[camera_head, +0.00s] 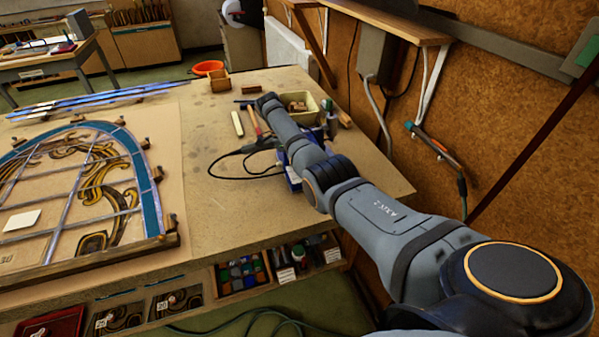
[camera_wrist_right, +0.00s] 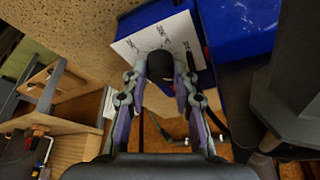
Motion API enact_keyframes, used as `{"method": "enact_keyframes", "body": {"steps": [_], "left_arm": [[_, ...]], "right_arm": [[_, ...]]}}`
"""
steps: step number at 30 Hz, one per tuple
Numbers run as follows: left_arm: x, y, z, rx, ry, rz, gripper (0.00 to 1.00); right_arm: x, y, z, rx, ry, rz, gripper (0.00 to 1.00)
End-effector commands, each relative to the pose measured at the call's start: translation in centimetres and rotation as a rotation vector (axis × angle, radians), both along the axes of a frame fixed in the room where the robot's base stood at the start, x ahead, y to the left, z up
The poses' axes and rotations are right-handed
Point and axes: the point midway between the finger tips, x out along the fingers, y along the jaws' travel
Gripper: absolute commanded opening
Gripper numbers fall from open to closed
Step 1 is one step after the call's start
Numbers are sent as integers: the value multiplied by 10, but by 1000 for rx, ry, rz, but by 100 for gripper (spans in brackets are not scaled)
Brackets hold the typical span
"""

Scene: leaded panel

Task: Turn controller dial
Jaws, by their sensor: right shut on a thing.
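The controller is a blue box (camera_wrist_right: 240,28) with a white marked face plate (camera_wrist_right: 135,47) in the right wrist view. A black dial (camera_wrist_right: 160,66) sticks out from that plate. My right gripper (camera_wrist_right: 161,84) is shut on the dial, one finger at each side. In the head view the blue controller (camera_head: 292,178) stands on the bench near its right side, mostly hidden behind my right arm. The right fingertips are hidden there too. My left gripper is in neither view.
A leaded panel (camera_head: 72,190) lies on a board at the left of the bench (camera_head: 205,215). A black cable (camera_head: 240,172) loops beside the controller. A small tray (camera_head: 297,103) and a red-handled tool (camera_head: 256,121) lie behind. A corkboard wall (camera_head: 500,120) bounds the right.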

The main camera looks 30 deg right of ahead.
Motion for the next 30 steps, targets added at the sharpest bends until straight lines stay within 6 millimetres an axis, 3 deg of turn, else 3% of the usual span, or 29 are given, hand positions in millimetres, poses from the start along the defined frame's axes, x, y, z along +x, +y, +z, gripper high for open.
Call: {"method": "enact_keyframes", "body": {"steps": [6, 22, 23, 27, 30], "left_arm": [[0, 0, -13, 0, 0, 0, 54], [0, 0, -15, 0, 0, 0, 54], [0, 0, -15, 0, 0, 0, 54], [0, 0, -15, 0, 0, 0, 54], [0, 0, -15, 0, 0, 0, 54]], "right_arm": [[0, -1, -1, -1, -1, -62, 0], [0, -1, 0, -1, 1, -81, 0], [0, -1, 0, -1, 1, -81, 30], [0, -1, 0, 0, 0, -80, 50], [0, -1, 0, 0, 0, -80, 51]]}}
